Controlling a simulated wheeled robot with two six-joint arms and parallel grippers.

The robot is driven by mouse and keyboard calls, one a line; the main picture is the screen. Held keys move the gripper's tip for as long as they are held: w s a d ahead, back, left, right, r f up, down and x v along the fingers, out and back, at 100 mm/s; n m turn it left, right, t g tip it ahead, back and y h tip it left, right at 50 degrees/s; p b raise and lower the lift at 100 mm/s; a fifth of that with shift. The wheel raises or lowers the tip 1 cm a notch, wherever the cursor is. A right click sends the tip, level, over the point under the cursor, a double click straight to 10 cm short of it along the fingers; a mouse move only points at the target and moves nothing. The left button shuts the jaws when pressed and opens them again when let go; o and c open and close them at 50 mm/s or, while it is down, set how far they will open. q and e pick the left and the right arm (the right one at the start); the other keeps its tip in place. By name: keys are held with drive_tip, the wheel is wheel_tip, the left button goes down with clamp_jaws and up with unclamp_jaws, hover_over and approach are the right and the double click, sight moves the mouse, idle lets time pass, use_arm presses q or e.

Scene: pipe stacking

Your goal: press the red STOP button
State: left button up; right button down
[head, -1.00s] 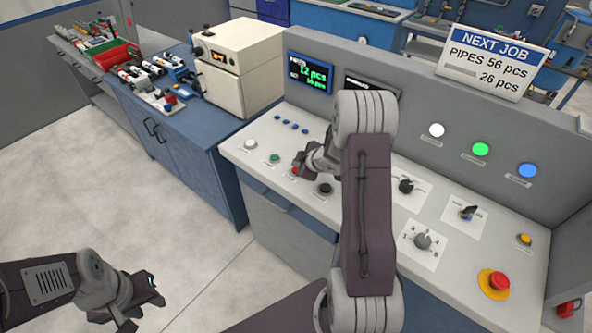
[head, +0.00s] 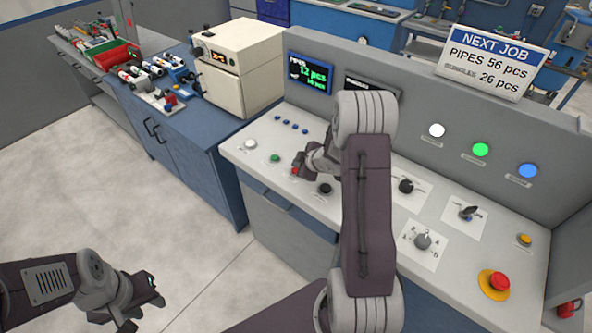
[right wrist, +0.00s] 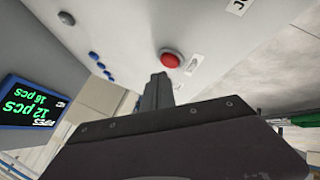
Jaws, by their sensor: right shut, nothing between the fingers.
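The red STOP button (head: 295,171) is a small round button in the front row of the light control panel. In the head view my right gripper (head: 300,167) partly covers it. In the right wrist view the red button (right wrist: 171,60) shows just beyond the tips of my shut, empty fingers (right wrist: 160,78). I cannot tell whether the fingertips touch it. My left gripper (head: 150,287) hangs over the floor at the lower left, away from the panel; whether its jaws are open is unclear.
A green button (head: 275,158) and a black button (head: 325,189) flank the red one. A large red mushroom button on a yellow base (head: 496,281) sits at the panel's right. Rotary knobs (head: 422,241) stand between. The upright back panel (head: 400,115) bounds the desk behind.

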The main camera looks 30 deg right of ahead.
idle(0.4)
drive_tip(key=shift+f+b, duration=0.35)
drive_tip(key=shift+f, duration=0.1)
drive_tip(key=shift+f+b, duration=0.35)
drive_tip(key=shift+f, duration=0.05)
idle(0.4)
idle(0.4)
drive_tip(key=shift+r+p, duration=0.85)
drive_tip(key=shift+p, duration=0.05)
wheel_tip(320, 180, up, 5)
drive_tip(key=p, duration=0.5)
drive_tip(key=shift+r, duration=0.1)
